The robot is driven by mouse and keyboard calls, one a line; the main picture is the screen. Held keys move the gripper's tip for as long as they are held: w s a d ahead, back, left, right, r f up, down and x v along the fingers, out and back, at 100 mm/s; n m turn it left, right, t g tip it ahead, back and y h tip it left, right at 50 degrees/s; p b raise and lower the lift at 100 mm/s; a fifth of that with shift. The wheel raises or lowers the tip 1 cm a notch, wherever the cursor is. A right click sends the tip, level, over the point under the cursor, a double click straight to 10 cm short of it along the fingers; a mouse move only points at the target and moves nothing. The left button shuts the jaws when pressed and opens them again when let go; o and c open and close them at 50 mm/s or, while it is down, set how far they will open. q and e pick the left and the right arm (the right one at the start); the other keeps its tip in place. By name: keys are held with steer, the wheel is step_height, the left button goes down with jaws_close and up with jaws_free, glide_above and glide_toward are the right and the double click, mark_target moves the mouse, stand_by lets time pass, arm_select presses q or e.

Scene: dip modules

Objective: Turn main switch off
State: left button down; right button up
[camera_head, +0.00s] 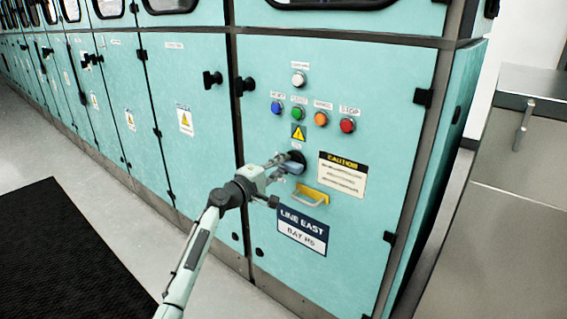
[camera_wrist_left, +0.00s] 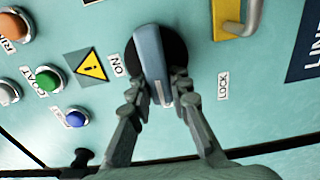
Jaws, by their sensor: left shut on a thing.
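The main switch is a blue-grey bar handle on a black round base (camera_wrist_left: 176,48) in the left wrist view, on a teal cabinet door. An ON label (camera_wrist_left: 117,65) is at its left and a LOCK label (camera_wrist_left: 223,86) at its lower right. The handle stands nearly upright in that view, its white line towards my fingers. My left gripper (camera_wrist_left: 157,92) is shut on the handle, one finger on each side. In the head view my left gripper (camera_head: 283,166) partly covers the switch (camera_head: 298,157). My right gripper is not in view.
Coloured push buttons, among them a red one (camera_head: 347,125), sit above the switch. A yellow handle (camera_head: 312,194) and a LINE EAST sign (camera_head: 302,230) are below. A black mat (camera_head: 70,255) lies on the floor. A grey cabinet (camera_head: 520,170) stands at right.

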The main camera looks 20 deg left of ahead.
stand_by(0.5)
arm_select(q)
steer(key=c, duration=1.4)
jaws_free()
steer(key=v, duration=1.2)
